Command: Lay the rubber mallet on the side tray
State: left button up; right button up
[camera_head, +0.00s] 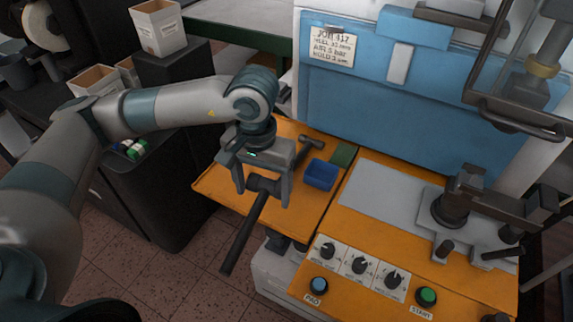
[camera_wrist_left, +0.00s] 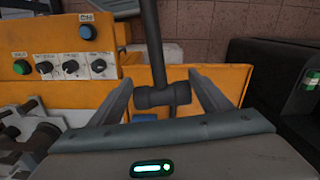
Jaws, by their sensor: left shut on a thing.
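The rubber mallet, with a dark head and long dark handle (camera_head: 245,232), is held in my left gripper (camera_head: 263,196). In the left wrist view the mallet head (camera_wrist_left: 162,96) lies crosswise between the two fingers, and its handle runs away toward the top of the picture. My left gripper is shut on the mallet over the orange side tray (camera_head: 213,183). The handle slants down past the tray's front edge. I cannot tell whether the head touches the tray. My right gripper is not in view.
A blue bin (camera_head: 321,175), a green block (camera_head: 344,155) and another hammer (camera_head: 308,142) occupy the tray's back and right. The control panel (camera_head: 361,266) and lasting machine (camera_head: 452,208) stand to the right. The tray's left part is clear. A black cabinet (camera_head: 172,190) stands left.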

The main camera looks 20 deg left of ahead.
aim_at(270, 180)
pick_arm(q)
jog(key=shift+a, duration=0.1)
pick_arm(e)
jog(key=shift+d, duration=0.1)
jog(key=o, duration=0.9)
pick_arm(q)
jog(key=w+n, duration=0.1)
jog(key=n, duration=0.2)
jog(key=shift+w, duration=0.15)
jog(key=n, duration=0.1)
jog(key=w+n, duration=0.1)
jog(key=n, duration=0.1)
jog(key=w+n, duration=0.1)
jog(key=shift+d+f+n, duration=0.1)
jog(key=shift+d+n, duration=0.2)
jog(key=w+n+b, duration=0.1)
jog(key=w+n, duration=0.3)
jog(key=n, duration=0.9)
jog(key=w+f+n+b, duration=0.1)
jog(key=w+n, duration=0.4)
jog(key=n, duration=0.8)
jog(key=shift+f+n, duration=0.25)
jog(key=shift+n, duration=0.15)
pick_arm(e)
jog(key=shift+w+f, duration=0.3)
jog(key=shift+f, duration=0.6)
pick_arm(q)
jog(key=shift+w, duration=0.1)
